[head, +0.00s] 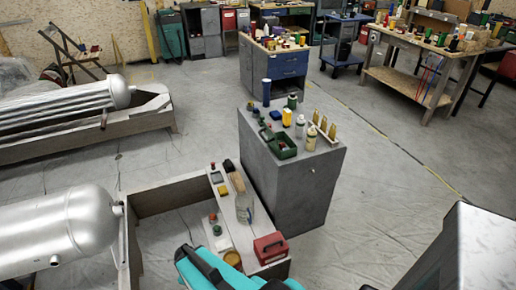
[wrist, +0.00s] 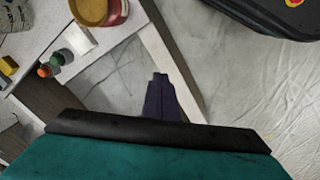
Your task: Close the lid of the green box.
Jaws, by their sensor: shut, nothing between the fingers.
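The green box (head: 282,149) stands on top of the grey cabinet (head: 305,185) in the head view. It looks open, with its dark inside showing and its lid (head: 266,133) raised at the back left; the lid's exact angle is too small to tell. In the wrist view my gripper (wrist: 160,78) is shut and empty, its dark fingers together above the floor beside a pale bench edge. The green box is not in the wrist view. In the head view the teal part of my arm is low in the picture, well in front of the cabinet, and my fingertips cannot be made out.
Several bottles and jars crowd the cabinet top around the box, including a tall blue cylinder (head: 266,91) and a yellow container (head: 287,117). A low bench (head: 227,214) with a red case (head: 270,247) lies in front. Open floor (head: 385,190) lies to the right.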

